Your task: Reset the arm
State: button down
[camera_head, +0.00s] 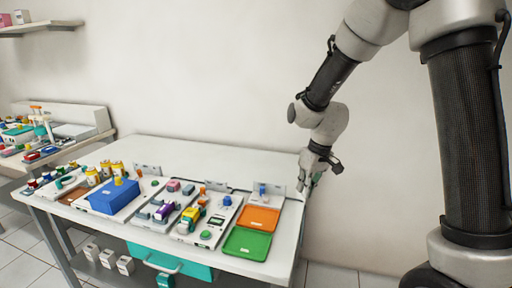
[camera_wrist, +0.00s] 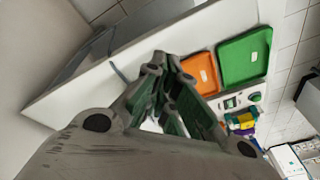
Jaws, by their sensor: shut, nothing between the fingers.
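My arm rises at the right of the head view and bends down to my gripper (camera_head: 306,184), which hangs over the right end of the white table (camera_head: 180,150). In the wrist view, my gripper (camera_wrist: 160,62) has its fingertips together with nothing between them. The orange tray (camera_head: 258,220) and the green tray (camera_head: 247,243) lie just left of and nearer than my gripper. In the wrist view, the orange tray (camera_wrist: 201,73) and the green tray (camera_wrist: 245,56) show beyond the fingers.
A blue box (camera_head: 113,196), a purple item (camera_head: 163,212) and a yellow-green device (camera_head: 189,219) crowd the table's front. The back of the table is clear. A side bench (camera_head: 75,140) stands at the left. A teal drawer (camera_head: 170,262) is below the table.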

jog(key=s+d+r+m+t, duration=0.1)
jog(key=s+d+r, duration=0.4)
jog(key=s, duration=0.3)
jog(key=s+d+r+m+t+h, duration=0.1)
jog(key=s+d+r+m, duration=0.1)
jog(key=s+d+r, duration=0.4)
jog(key=s+d+r+m+t, duration=0.1)
jog(key=s+d+r, duration=0.4)
jog(key=s, duration=0.5)
jog(key=shift+s+d+r+m+h, duration=0.15)
jog(key=shift+s+r+m+h, duration=0.3)
jog(key=shift+r, duration=0.5)
